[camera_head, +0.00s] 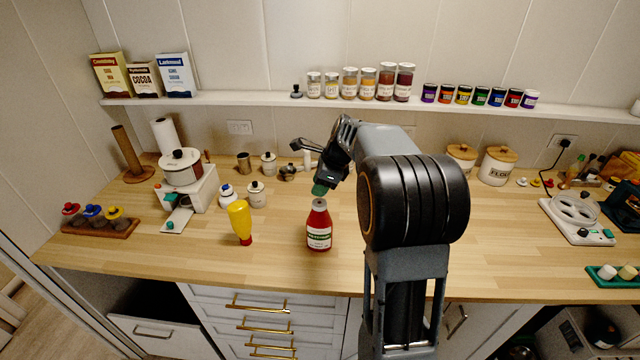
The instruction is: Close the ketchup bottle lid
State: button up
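The ketchup bottle (319,232) is red with a pale label and stands upright on the wooden counter near its front edge. A green lid (320,190) shows just above the bottle's neck, right under my gripper. I cannot tell whether the lid touches the neck or is joined to it. My gripper (324,182) is above the bottle, pointing down and a little left, close to or touching the lid. Its fingertips are small and dark, so whether they are open or shut on the lid is unclear.
A yellow bottle (240,222) stands upside down to the left of the ketchup. White jars (257,194) and a white appliance (187,190) are further left. Flour canisters (497,166) stand at the back right. The counter is clear just left and right of the ketchup bottle.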

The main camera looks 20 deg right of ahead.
aim_at(319, 206)
grip_shut()
dwell(0.3)
jog(key=shift+f+b, duration=0.1)
jog(key=shift+b, duration=0.3)
jog(key=shift+s+a+f+t+b, duration=0.2)
jog(key=shift+t+b, duration=0.4)
jog(key=shift+b, duration=0.45)
jog(key=t+h+b, duration=0.1)
jog(key=b, duration=0.2)
jog(key=s+t+b, duration=0.1)
jog(key=b, duration=0.2)
jog(key=shift+s+a+f+n+t+h+b, duration=0.1)
jog(key=shift+a+f+n+t+h+b, duration=0.2)
jog(key=shift+f+n+h, duration=0.1)
jog(key=t+b, duration=0.1)
jog(key=b, duration=0.1)
jog(key=t+b, duration=0.1)
jog(key=b, duration=0.1)
jog(key=s+h+b, duration=0.1)
jog(key=b, duration=0.1)
jog(key=shift+a+f+n+t+b, duration=0.25)
jog(key=shift+n+t+b, duration=0.15)
jog(key=shift+s+t+h+b, duration=0.15)
jog(key=shift+t+h+b, duration=0.25)
jog(key=shift+b, duration=0.6)
jog(key=shift+a+r, duration=0.1)
jog(key=shift+t, duration=0.3)
